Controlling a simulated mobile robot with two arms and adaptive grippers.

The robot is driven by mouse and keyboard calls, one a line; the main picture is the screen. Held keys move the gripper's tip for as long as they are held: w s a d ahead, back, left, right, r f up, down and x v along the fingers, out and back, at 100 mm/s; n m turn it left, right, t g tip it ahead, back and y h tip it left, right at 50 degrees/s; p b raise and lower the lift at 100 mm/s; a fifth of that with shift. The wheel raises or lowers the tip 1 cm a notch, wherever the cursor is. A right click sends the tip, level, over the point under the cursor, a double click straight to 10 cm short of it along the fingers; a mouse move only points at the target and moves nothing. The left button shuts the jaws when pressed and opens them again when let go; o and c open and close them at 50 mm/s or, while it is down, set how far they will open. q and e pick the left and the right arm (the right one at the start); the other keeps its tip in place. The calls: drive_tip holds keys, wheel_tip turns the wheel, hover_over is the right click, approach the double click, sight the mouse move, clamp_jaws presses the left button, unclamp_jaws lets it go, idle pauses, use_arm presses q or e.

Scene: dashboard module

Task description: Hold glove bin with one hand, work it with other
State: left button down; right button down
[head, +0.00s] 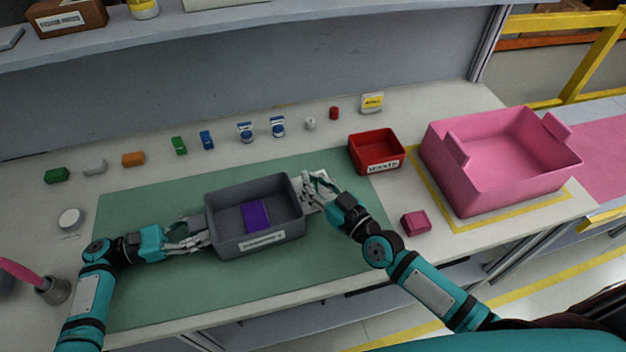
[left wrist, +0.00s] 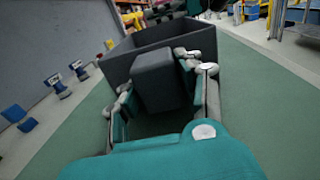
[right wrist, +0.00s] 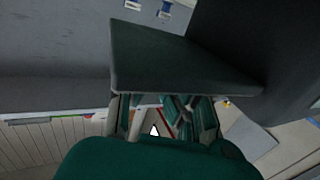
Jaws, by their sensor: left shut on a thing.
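The grey glove bin (head: 222,232) stands on the green mat (head: 150,290) with a purple thing (head: 255,214) inside and a white label on its front wall. My left gripper (head: 204,232) is shut on the grey tab at the bin's left end; in the left wrist view its fingers lie on both sides of that tab (left wrist: 160,80). My right gripper (head: 307,184) is by the bin's right end, with its fingers spread. In the right wrist view a grey tab (right wrist: 175,60) of the bin lies just beyond the fingers and partly hides them.
A red waste bin (head: 376,152) and a large pink tote (head: 480,185) stand to the right. A small pink block (head: 415,222) lies near the front edge. Several small coloured items line the back. A cup (head: 52,290) stands at the far left. The mat's front is clear.

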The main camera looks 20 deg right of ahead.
drive_tip(key=shift+w+r+n+g+y, duration=0.15)
drive_tip(key=shift+n+g+y, duration=0.35)
drive_tip(key=shift+y, duration=0.4)
